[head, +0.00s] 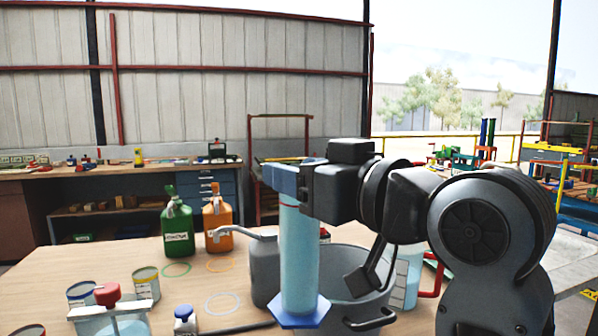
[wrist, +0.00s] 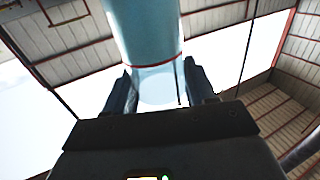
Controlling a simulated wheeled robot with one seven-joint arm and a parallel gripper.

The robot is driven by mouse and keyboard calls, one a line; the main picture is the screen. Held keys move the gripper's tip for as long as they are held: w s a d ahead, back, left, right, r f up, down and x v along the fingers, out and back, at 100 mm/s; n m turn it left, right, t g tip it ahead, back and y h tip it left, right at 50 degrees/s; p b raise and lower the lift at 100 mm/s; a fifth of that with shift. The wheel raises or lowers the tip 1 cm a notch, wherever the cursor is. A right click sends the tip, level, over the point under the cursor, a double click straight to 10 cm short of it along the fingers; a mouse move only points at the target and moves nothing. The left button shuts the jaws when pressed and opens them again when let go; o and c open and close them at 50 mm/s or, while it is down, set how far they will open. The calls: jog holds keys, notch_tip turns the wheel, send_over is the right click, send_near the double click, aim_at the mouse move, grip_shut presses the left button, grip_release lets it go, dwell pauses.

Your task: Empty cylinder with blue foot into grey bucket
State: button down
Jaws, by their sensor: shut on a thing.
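The cylinder (head: 298,255) is tall, clear and pale blue, with a blue hexagonal foot (head: 299,312) at the bottom. My gripper (head: 291,182) is shut on it near its top, and it looks upright in the head view. In the wrist view the cylinder (wrist: 147,40) runs between both fingers of my gripper (wrist: 160,92). The grey bucket (head: 349,257) stands on the table behind the cylinder and my arm, which hide part of it. I cannot tell whether the foot touches anything, or how much liquid the cylinder holds.
A green bottle (head: 177,228) and an orange bottle (head: 218,222) stand at the back of the table. Several small cans stand at the left, near a clear container with a red knob (head: 107,294). A jug with a red handle (head: 408,275) is right of the bucket.

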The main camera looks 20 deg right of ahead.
jog(key=shift+s+r, duration=0.1)
jog(key=w+d+m+g+p, duration=0.2)
jog(key=w+d+m+p, duration=0.2)
jog(key=p, duration=0.5)
jog(key=shift+w+d+f+m+p, duration=0.25)
jog(key=shift+w+d+m+p, duration=0.05)
jog(key=shift+w+d, duration=0.2)
dwell(0.9)
jog(key=shift+f+m+g+p, duration=0.3)
jog(key=shift+m+p, duration=0.1)
jog(key=shift+p, duration=0.25)
jog(key=shift+w+d+f+m+g+y+p, duration=0.15)
jog(key=shift+f+m+g+p, duration=0.2)
jog(key=shift+f+m, duration=0.5)
jog(key=shift+w+d+f+m+g+y+p, duration=0.15)
jog(key=shift+f+m+g, duration=0.35)
jog(key=shift+f, duration=0.6)
jog(key=shift+d+f+m+g+y+p, duration=0.1)
jog(key=shift+f+m+g+y+p, duration=0.2)
jog(key=shift+f+m, duration=0.55)
notch_tip(320, 180, down, 7)
jog(key=m+g+y, duration=0.1)
jog(key=m, duration=0.1)
jog(key=shift+w+d+m+g, duration=0.3)
jog(key=shift+w+m+g, duration=0.05)
jog(key=shift+m, duration=0.05)
dwell(1.2)
